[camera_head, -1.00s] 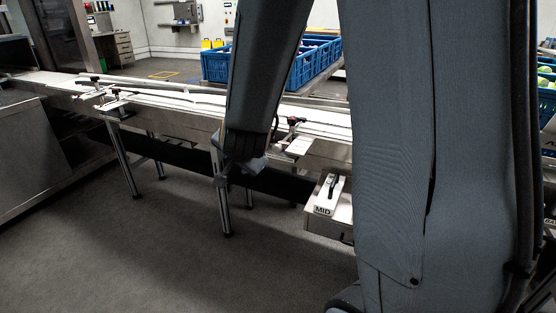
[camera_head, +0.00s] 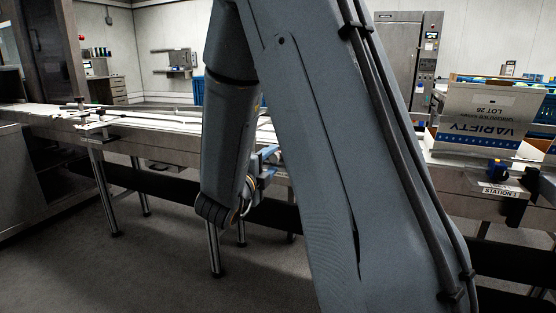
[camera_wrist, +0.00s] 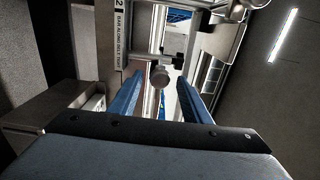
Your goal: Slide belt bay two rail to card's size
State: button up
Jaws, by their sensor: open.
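In the wrist view, my gripper (camera_wrist: 160,82) is open, with its two blue fingers apart. A round grey clamp knob (camera_wrist: 160,74) on a metal cross-rod shows between and just beyond the fingertips; I cannot tell whether they touch it. A white plate (camera_wrist: 121,42) marked 2, with text about a bar along the belt, is left of it. In the head view, my gripper (camera_head: 267,160) is at the belt's near side, partly behind my arm. The conveyor belt (camera_head: 170,118) carries long rails and a clamp (camera_head: 96,128) farther left. The size card cannot be made out now.
Belt legs (camera_head: 104,190) stand along the near side. Open floor (camera_head: 90,270) lies in front at left.

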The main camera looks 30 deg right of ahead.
aim_at(279, 154)
jog(key=x, duration=0.6)
jog(key=shift+w+d, duration=0.25)
jog(key=shift+d, duration=0.05)
jog(key=shift+c, duration=0.5)
jog(key=shift+d, duration=0.1)
grip_shut()
